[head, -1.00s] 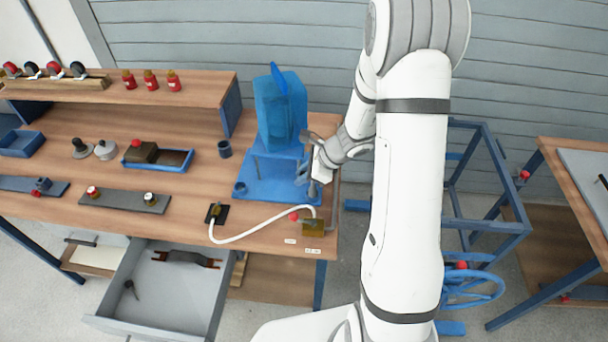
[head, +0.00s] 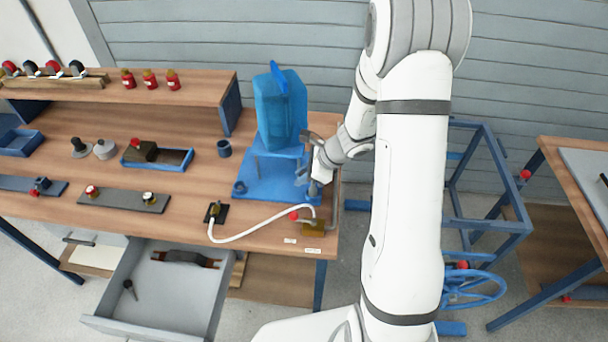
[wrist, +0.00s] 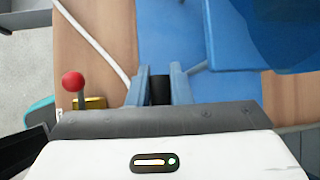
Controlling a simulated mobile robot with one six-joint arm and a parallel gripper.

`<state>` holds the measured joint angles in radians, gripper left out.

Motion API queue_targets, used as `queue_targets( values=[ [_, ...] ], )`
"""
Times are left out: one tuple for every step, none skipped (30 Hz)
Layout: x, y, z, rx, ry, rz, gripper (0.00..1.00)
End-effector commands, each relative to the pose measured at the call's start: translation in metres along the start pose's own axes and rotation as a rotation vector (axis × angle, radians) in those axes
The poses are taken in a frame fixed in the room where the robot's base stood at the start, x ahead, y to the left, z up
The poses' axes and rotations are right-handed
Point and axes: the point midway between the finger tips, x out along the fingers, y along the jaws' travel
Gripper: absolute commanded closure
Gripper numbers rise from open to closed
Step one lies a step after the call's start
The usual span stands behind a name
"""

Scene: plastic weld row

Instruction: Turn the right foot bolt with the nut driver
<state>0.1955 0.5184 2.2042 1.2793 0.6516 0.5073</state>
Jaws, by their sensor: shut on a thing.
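My gripper (head: 313,178) is low over the right end of the blue base plate (head: 262,190) that carries a blue machine (head: 280,108). In the wrist view its two fingers (wrist: 160,80) are shut on a dark upright piece, which I take to be the nut driver (wrist: 160,93). The plate (wrist: 168,35) lies beyond the fingers. The right foot bolt is hidden under my gripper and the driver, so I cannot tell whether the driver sits on it. A round blue piece (head: 240,187) stands at the plate's left corner.
A white hose (head: 258,234) runs across the bench to a brass block (head: 313,227) with a red knob (wrist: 73,82) close by. A grey bent pipe (head: 336,190) rises at the bench's right edge. The drawer (head: 165,300) below stands open.

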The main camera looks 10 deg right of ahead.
Motion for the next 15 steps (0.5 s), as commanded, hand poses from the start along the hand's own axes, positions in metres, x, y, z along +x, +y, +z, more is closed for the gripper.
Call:
queue_targets(
  values=[
    [0.0008,0.0001,-0.0005,0.0,0.0,0.0,1.0],
    [0.0011,0.0001,-0.0007,0.0,0.0,0.0,1.0],
    [0.0014,0.0001,-0.0009,0.0,0.0,0.0,1.0],
    [0.0016,0.0002,-0.0011,0.0,0.0,0.0,1.0],
    [0.0019,0.0002,-0.0013,0.0,0.0,0.0,1.0],
    [0.0022,0.0003,-0.0015,0.0,0.0,0.0,1.0],
    [0.0025,0.0003,-0.0017,0.0,0.0,0.0,1.0],
    [0.0027,0.0004,-0.0019,0.0,0.0,0.0,1.0],
    [0.0031,0.0004,-0.0021,0.0,0.0,0.0,1.0],
    [0.0033,0.0005,-0.0023,0.0,0.0,0.0,1.0],
    [0.0036,0.0005,-0.0024,0.0,0.0,0.0,1.0],
    [0.0039,0.0006,-0.0027,-0.001,0.0,0.0,1.0],
    [0.0041,0.0006,-0.0029,-0.001,0.0,0.0,1.0],
    [0.0044,0.0006,-0.003,-0.001,0.0,0.0,1.0],
    [0.0046,0.0007,-0.0032,-0.001,0.0,0.0,1.0]
  ],
)
